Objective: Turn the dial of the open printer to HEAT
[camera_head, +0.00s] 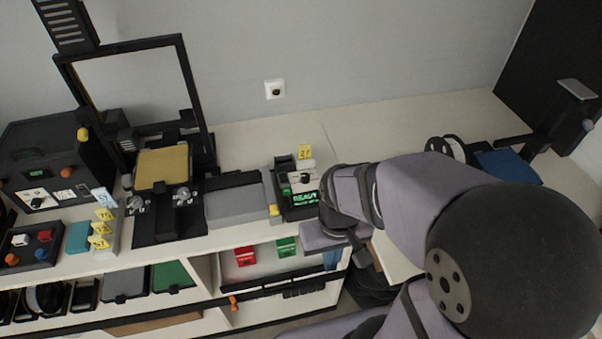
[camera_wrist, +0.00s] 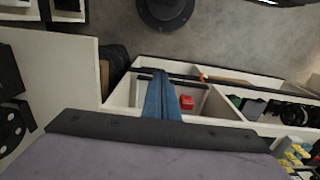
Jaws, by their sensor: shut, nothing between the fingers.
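The open printer is a tall black frame (camera_head: 186,75) with a gold plate (camera_head: 162,167), standing on the white counter. To its right is a small control unit with a white-faced dial (camera_head: 303,179) and a green display that seems to read READY. The dial's setting is too small to read. My gripper (camera_head: 331,262) is to the right of and in front of this unit, apart from it, by the counter's front edge. Its blue fingers (camera_wrist: 160,85) are shut and empty in the wrist view, over the shelf and floor. The dial is not in the wrist view.
A closed black printer (camera_head: 50,155) with its own dial stands at the far left. Yellow tags (camera_head: 102,228) and a tray of coloured knobs (camera_head: 30,247) sit in front. A grey flat unit (camera_head: 235,203) lies beside the control unit. Shelves below hold red and green items.

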